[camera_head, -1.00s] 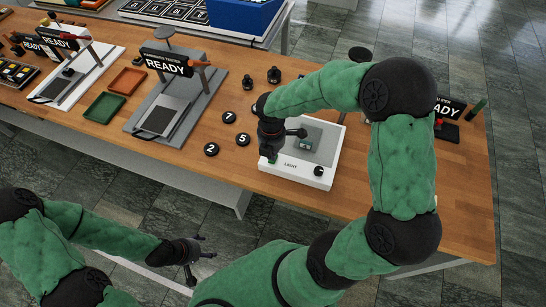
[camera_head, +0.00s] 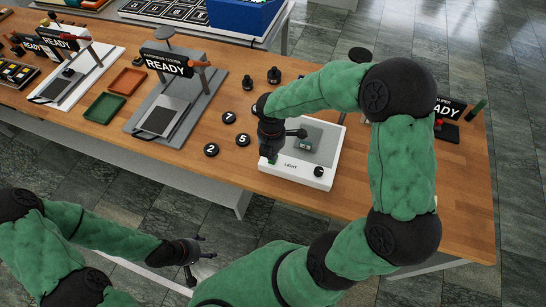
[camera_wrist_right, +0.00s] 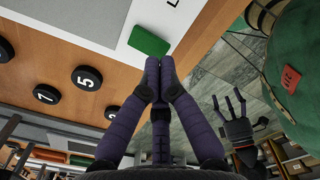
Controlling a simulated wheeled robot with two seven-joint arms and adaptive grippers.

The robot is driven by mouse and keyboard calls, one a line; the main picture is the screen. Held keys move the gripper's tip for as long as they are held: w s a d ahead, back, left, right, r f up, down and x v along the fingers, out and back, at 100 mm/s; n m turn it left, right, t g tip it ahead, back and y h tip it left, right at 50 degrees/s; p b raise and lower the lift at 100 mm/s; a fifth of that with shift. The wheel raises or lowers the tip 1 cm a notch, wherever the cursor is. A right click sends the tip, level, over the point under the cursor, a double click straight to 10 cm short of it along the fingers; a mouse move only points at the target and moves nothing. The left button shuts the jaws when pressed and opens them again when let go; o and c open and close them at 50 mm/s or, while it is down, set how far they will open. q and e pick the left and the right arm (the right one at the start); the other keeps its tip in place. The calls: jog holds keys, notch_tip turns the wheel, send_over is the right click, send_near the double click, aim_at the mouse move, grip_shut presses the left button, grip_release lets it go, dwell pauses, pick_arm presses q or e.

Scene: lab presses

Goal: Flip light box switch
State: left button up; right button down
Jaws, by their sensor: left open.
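The light box (camera_head: 293,173) is a white case marked "LIGHT" with a grey top panel, on the wooden table. Its green switch (camera_wrist_right: 149,41) shows clearly in the right wrist view; in the head view it is a small green patch at the box's front left. My right gripper (camera_wrist_right: 158,62) is shut and empty, its fingertips together right beside the switch's edge; I cannot tell whether they touch. In the head view my right gripper (camera_head: 270,153) points down over the box's left side and partly hides it. My left gripper (camera_head: 197,262) is open and empty, low in front of the table.
Round black numbered weights (camera_head: 228,117) lie left of the box. A tester stand (camera_head: 160,120) marked "READY" stands further left, near a green tray (camera_head: 104,107) and a red tray (camera_head: 127,80). A black knob (camera_head: 318,171) sits on the box's front right.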

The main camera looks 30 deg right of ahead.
jog(key=shift+f+b, duration=0.85)
jog(key=shift+f, duration=0.45)
dwell(0.9)
jog(key=shift+s, duration=0.1)
jog(key=shift+r+p, duration=3.25)
jog(key=shift+r, duration=0.3)
jog(key=shift+f, duration=0.1)
